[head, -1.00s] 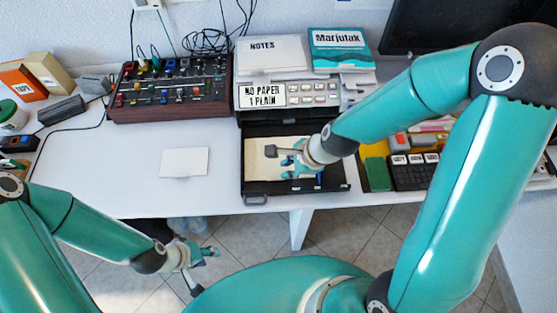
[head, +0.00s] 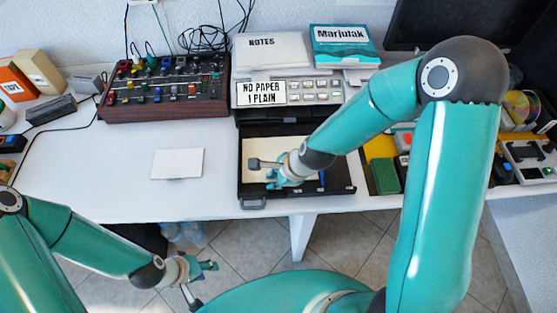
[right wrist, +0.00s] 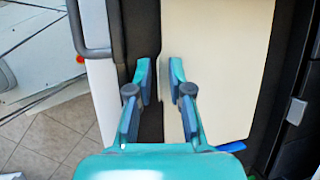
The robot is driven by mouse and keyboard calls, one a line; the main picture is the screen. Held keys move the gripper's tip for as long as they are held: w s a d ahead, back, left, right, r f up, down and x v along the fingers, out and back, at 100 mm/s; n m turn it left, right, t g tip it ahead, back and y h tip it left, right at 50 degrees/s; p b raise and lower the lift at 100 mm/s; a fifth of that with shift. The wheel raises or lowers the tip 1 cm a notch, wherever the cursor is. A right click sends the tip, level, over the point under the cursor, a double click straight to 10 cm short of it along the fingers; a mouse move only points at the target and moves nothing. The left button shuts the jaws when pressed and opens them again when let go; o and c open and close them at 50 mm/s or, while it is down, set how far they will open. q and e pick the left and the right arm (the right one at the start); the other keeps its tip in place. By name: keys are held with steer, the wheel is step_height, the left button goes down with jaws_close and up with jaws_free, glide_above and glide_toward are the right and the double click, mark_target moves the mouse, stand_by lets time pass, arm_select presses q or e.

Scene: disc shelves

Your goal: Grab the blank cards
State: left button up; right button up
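A flat white blank card or stack of cards (head: 177,163) lies on the white table, left of an open black drawer (head: 255,203). A blank cream sheet or card stack (head: 256,148) lies in that drawer; the right wrist view shows it too (right wrist: 215,60). My right gripper (head: 277,181) is over the drawer, at the cream sheet's near left part. In the right wrist view its fingers (right wrist: 160,75) are apart with nothing held, one over the dark drawer floor and one over the sheet's edge. My left gripper (head: 210,266) hangs off the table's front edge; its finger gap is too small to judge.
The drawer belongs to a machine labelled "NO PAPER 1 PLAIN" (head: 262,93), with notes (head: 270,52) and a Marjutak box (head: 342,45) on top. A mixer panel (head: 165,90) stands left. A green block (head: 385,175) sits close right of the drawer.

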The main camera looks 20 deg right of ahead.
jaws_close()
steer(key=shift+r, duration=0.15)
